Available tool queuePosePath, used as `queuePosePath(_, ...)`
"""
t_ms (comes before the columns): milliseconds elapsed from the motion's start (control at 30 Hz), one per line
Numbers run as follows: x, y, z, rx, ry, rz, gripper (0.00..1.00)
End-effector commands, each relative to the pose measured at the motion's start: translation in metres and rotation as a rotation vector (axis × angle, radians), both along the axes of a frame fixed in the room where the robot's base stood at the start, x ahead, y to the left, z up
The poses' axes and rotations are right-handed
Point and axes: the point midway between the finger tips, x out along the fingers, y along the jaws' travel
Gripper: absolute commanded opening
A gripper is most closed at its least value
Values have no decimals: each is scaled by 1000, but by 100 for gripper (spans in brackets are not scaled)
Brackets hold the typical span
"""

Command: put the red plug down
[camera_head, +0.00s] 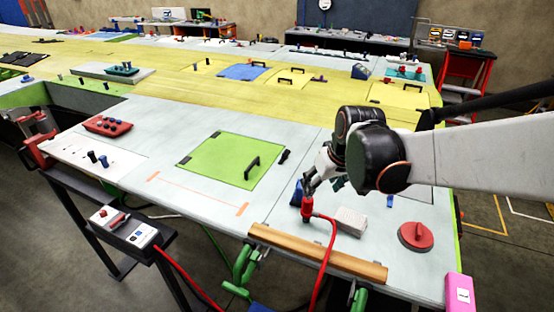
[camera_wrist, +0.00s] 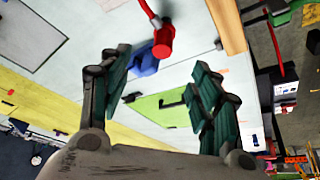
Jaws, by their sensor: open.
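The red plug (camera_head: 307,207) is on the pale wing panel, just below my gripper (camera_head: 309,186) in the head view. Its red cable arcs to the right and drops over the front edge. In the wrist view the red plug (camera_wrist: 163,42) lies just beyond the fingertips, with its cable leading to the top left. My gripper (camera_wrist: 163,62) is open, its two fingers spread wide with nothing between them. Whether the plug's base touches the panel is hard to tell.
A blue object (camera_wrist: 147,62) is beside the plug. A grey block (camera_head: 351,221) and a red round handled disc (camera_head: 415,236) lie to the right. A wooden bar (camera_head: 315,252) runs along the front edge. A green hatch (camera_head: 232,160) with a black handle is to the left.

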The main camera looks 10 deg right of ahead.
Motion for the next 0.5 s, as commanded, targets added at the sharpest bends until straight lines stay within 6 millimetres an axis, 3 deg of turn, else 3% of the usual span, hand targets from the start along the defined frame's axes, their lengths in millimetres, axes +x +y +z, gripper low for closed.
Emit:
queuePosePath(100,15,-2,-12,2,15,14,57)
queuePosePath(333,25,-2,-27,2,24,26,57)
queuePosePath(500,35,0,-53,3,24,25,57)
